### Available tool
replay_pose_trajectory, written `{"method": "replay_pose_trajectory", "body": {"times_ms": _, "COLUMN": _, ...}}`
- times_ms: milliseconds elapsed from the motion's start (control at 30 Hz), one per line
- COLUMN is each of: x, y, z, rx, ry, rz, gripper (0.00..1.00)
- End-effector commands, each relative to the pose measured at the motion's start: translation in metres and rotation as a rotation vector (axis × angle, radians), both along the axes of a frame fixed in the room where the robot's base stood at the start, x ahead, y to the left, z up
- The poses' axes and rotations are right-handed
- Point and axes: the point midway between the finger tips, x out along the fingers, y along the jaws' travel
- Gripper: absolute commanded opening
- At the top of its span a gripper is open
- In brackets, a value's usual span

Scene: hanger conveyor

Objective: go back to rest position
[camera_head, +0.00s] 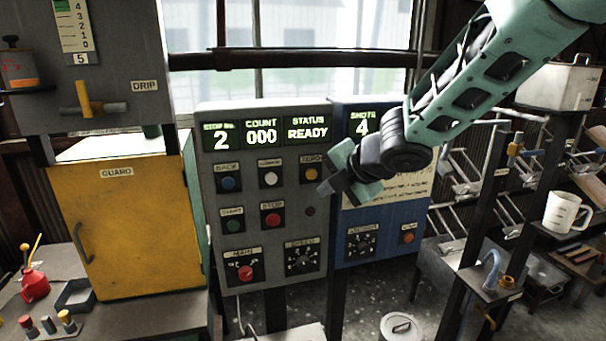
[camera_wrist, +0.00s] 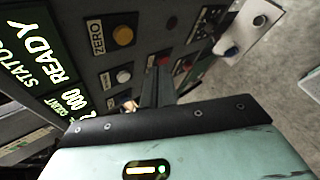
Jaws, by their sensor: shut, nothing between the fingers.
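My gripper (camera_head: 326,188) is in front of the control panel in the head view, at the end of my green arm that reaches in from the upper right. Its fingers are together with nothing between them. In the wrist view the closed fingers (camera_wrist: 155,80) point at the panel, close to its buttons. The grey control panel (camera_head: 225,160) shows "2", "000" and "READY" on its displays. Whether the fingers touch the panel cannot be told.
A blue panel (camera_head: 350,250) showing "4" adjoins the grey one, partly hidden by my arm. A yellow guard box (camera_head: 130,235) stands left. Racks with a white jug (camera_head: 566,212) stand right. A lidded can (camera_head: 400,328) sits low in front.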

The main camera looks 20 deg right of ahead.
Motion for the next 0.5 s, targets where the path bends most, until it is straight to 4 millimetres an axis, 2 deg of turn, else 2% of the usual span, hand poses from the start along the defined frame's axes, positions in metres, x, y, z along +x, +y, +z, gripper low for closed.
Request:
{"method": "replay_pose_trajectory", "body": {"times_ms": 167, "x": -0.001, "y": 0.001, "z": -0.002, "rx": 0.004, "ry": 0.004, "rz": -0.006, "gripper": 0.00}}
{"method": "replay_pose_trajectory", "body": {"times_ms": 267, "x": -0.018, "y": 0.012, "z": -0.022, "rx": 0.084, "ry": 0.077, "rz": -0.129, "gripper": 0.00}}
{"method": "replay_pose_trajectory", "body": {"times_ms": 367, "x": -0.052, "y": 0.026, "z": -0.052, "rx": 0.201, "ry": 0.213, "rz": -0.340, "gripper": 0.00}}
{"method": "replay_pose_trajectory", "body": {"times_ms": 467, "x": -0.106, "y": 0.042, "z": -0.090, "rx": 0.309, "ry": 0.395, "rz": -0.596, "gripper": 0.00}}
{"method": "replay_pose_trajectory", "body": {"times_ms": 500, "x": -0.131, "y": 0.047, "z": -0.104, "rx": 0.341, "ry": 0.470, "rz": -0.700, "gripper": 0.00}}
